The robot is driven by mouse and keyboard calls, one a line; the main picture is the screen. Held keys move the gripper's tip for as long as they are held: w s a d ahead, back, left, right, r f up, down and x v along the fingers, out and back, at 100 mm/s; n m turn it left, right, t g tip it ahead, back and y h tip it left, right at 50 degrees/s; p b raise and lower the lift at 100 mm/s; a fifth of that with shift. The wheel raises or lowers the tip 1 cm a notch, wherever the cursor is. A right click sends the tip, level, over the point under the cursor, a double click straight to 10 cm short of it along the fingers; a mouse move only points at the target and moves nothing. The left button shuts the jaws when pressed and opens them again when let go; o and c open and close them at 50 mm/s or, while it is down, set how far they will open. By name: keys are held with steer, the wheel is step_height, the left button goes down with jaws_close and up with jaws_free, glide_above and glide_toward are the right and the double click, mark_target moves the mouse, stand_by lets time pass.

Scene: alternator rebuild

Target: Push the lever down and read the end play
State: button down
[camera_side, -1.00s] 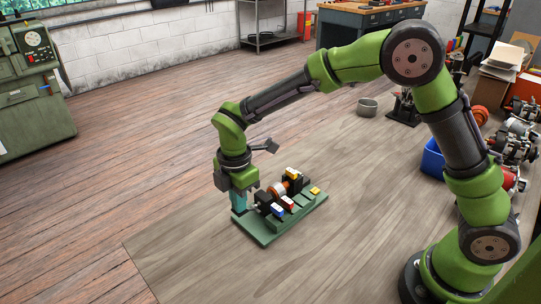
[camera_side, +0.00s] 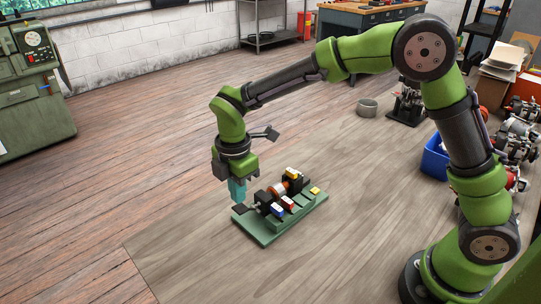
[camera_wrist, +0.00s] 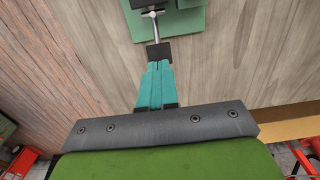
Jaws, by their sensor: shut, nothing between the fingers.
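The green fixture (camera_side: 262,231) lies on the wooden surface. It carries a copper-and-white rotor (camera_side: 279,191) between black blocks. The lever's black pad (camera_side: 240,208) sticks out at the fixture's left end. In the wrist view the pad (camera_wrist: 160,52) sits at the end of a metal rod (camera_wrist: 154,27). My gripper (camera_side: 238,199) has teal fingers, shut and empty, pointing down just above the pad. In the wrist view the fingertips (camera_wrist: 158,66) line up with the pad's near edge; I cannot tell whether they touch. I cannot make out a reading in these views.
Blue (camera_side: 277,209), red and yellow (camera_side: 315,190) pieces sit on the fixture. A blue bin (camera_side: 434,160) and alternator parts are at the right. The wooden surface around the fixture is mostly clear.

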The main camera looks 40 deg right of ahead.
mark_target(239, 209)
steer(key=shift+r, duration=2.5)
steer(key=s+d+r+m+t+y, duration=0.1)
steer(key=s+d+r+m+t, duration=0.2)
steer(key=s+d+m, duration=0.4)
steer(key=s+d+r+m+t+y, duration=0.1)
steer(key=s+d+r+m+t, duration=0.3)
steer(key=s+m, duration=0.7)
steer(key=shift+s+d+r+m, duration=0.2)
steer(key=shift+d+r+m, duration=0.8)
steer(key=shift+d+m, duration=0.95)
steer(key=shift+a, duration=0.15)
